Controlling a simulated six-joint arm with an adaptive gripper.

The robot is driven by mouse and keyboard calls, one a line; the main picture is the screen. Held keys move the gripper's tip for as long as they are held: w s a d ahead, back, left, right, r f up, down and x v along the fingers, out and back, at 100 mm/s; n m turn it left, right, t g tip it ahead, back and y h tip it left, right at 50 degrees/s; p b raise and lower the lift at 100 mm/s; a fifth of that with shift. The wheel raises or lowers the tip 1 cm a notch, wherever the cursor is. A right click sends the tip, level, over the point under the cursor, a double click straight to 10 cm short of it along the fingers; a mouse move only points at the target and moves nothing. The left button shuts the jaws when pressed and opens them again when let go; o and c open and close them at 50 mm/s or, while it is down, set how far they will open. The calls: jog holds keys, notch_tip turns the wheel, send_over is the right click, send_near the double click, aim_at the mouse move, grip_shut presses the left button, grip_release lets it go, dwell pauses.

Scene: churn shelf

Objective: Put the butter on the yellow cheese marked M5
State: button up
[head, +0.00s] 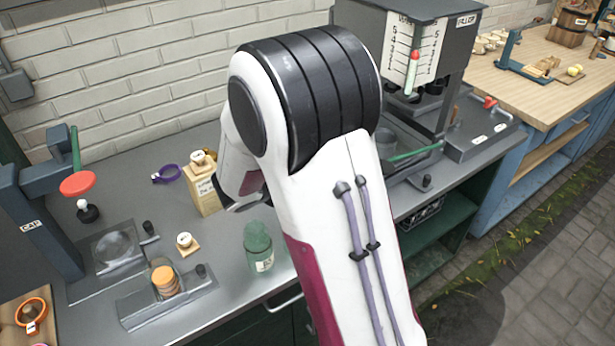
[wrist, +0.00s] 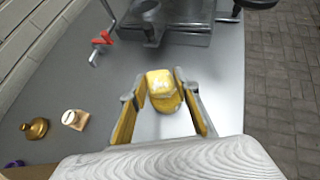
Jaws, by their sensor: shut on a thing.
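In the wrist view a pale yellow block with a whitish top, which looks like the butter (wrist: 160,78), sits between the fingertips of my gripper (wrist: 161,84). My gripper is shut on it. A deeper golden rounded piece (wrist: 167,103) shows right against it, below it in the picture. I cannot tell whether this is the yellow cheese or part of the held thing, or whether the two only overlap in view. No M5 mark is readable. In the head view my arm hides the held thing.
The wrist view shows a red-handled part (wrist: 103,39), a brass weight (wrist: 36,128) and a small pale block (wrist: 74,119). In the head view a green jar (head: 259,252), a tan box (head: 203,193) and a dark filler machine (head: 452,45) stand near my arm.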

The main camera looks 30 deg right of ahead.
jog(key=shift+f, duration=0.4)
jog(key=shift+s+a+f, duration=0.1)
jog(key=shift+s+f, duration=0.05)
jog(key=shift+f, duration=0.35)
jog(key=o, duration=1.2)
jog(key=shift+r, duration=0.5)
jog(key=shift+a+r, duration=0.2)
jog(key=shift+r, duration=0.1)
jog(key=shift+r+v, duration=0.2)
jog(key=shift+v, duration=3.35)
jog(key=shift+d, duration=0.15)
